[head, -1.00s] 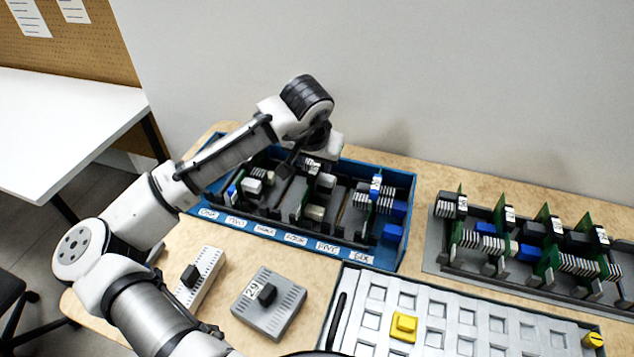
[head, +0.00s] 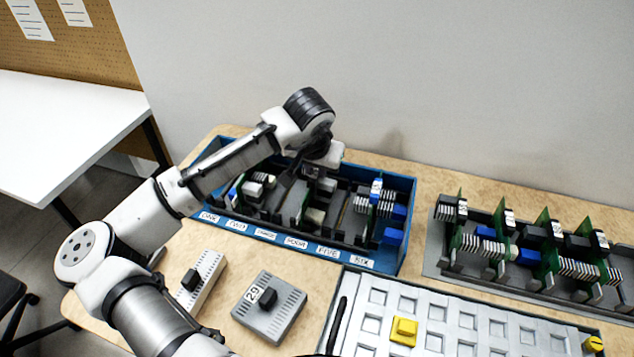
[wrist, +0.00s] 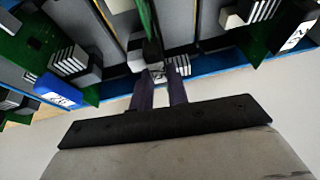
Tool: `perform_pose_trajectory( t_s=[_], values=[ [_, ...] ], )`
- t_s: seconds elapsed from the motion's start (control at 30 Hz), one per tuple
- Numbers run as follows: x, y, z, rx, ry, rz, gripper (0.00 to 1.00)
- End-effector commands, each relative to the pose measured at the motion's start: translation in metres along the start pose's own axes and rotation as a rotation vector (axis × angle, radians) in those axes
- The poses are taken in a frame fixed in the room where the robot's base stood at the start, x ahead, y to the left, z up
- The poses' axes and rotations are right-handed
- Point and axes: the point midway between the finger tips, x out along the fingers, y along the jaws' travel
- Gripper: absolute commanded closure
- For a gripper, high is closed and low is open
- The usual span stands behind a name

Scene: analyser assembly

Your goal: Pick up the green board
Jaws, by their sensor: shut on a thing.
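My gripper (wrist: 161,76) is shut on a green board (wrist: 146,17), which shows nearly edge-on in the wrist view, with a dark block (wrist: 152,50) and a pale labelled part beside the fingertips. In the head view my gripper is over the back middle of the blue box (head: 407,220), and my wrist hides most of the held board there. I cannot tell whether the board is still seated in its slot. Another green board (wrist: 28,38) with a blue block (wrist: 57,91) stands to the left in the wrist view.
The box has slots labelled ONE to SIX along its front, with other boards standing at its right end. A grey rack (head: 436,262) with several green boards stands at the right. A grey module (head: 270,306) and a white tray (head: 465,325) lie in front.

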Motion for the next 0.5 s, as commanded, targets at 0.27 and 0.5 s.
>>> perform_pose_trajectory(
  t_s=[0.27, 0.5],
  values=[
    [-0.012, -0.001, -0.005, 0.0, 0.002, 0.001, 1.0],
    [-0.04, -0.003, -0.017, 0.001, 0.002, 0.002, 1.0]
  ],
)
